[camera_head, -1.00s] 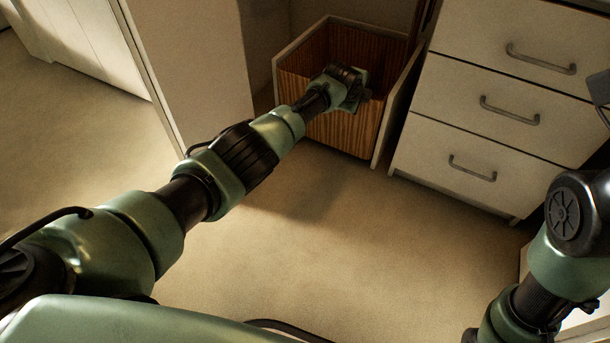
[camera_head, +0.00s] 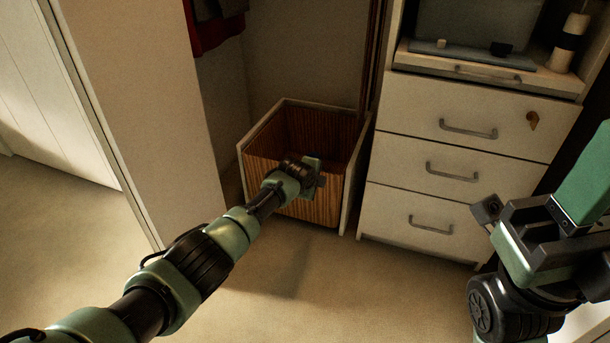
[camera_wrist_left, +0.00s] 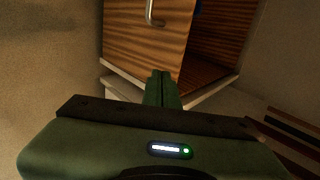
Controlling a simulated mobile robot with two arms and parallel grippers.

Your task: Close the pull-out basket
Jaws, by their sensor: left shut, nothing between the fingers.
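The pull-out basket (camera_head: 318,209) is a box with striped wood faces and pale edges, standing pulled out low in the open cabinet, with its open top showing. My left gripper (camera_head: 318,178) is in front of the basket's front face, near its upper edge; contact cannot be told from the head view. In the left wrist view the closed fingers (camera_wrist_left: 162,88) are empty and point toward the basket's wooden panel (camera_wrist_left: 140,42), which has a metal handle (camera_wrist_left: 152,12). My right gripper (camera_head: 492,212) is at the right, away from the basket; its jaw state is unclear.
A white drawer unit (camera_head: 440,150) with shut drawers stands right of the basket. A pale cabinet panel (camera_head: 145,110) stands at the left. Red cloth (camera_head: 213,32) hangs behind. The floor (camera_head: 310,290) in front is clear.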

